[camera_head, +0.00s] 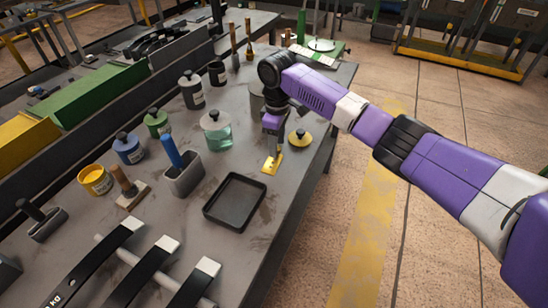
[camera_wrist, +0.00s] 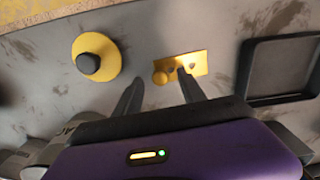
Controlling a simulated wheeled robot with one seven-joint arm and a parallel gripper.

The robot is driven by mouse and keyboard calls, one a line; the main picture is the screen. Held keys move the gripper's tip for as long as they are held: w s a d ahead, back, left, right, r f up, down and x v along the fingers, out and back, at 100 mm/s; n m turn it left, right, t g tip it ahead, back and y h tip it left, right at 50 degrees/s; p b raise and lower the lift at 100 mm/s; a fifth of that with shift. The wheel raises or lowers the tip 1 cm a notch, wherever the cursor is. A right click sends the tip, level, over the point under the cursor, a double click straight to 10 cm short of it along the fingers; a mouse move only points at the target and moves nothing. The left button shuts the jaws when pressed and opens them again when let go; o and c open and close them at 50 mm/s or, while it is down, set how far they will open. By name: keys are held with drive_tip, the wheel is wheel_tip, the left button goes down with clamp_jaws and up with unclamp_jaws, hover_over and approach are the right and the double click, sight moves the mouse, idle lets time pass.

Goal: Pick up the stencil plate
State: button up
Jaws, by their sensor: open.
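The stencil plate (camera_head: 272,165) is a small yellow rectangle lying flat on the grey table, between the black tray and the round yellow lid. My gripper (camera_head: 272,146) is above the plate, pointing down. In the wrist view my gripper (camera_wrist: 158,77) is open and empty. I cannot tell the exact height of the fingertips.
A black tray (camera_head: 208,217) lies left of the plate, and a round yellow lid with a black knob (camera_head: 300,138) lies to its right. Brush holders, jars and black-handled tools fill the left side.

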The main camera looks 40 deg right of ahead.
drive_tip(key=shift+f, duration=0.65)
clamp_jaws()
drive_tip(key=shift+r, duration=0.1)
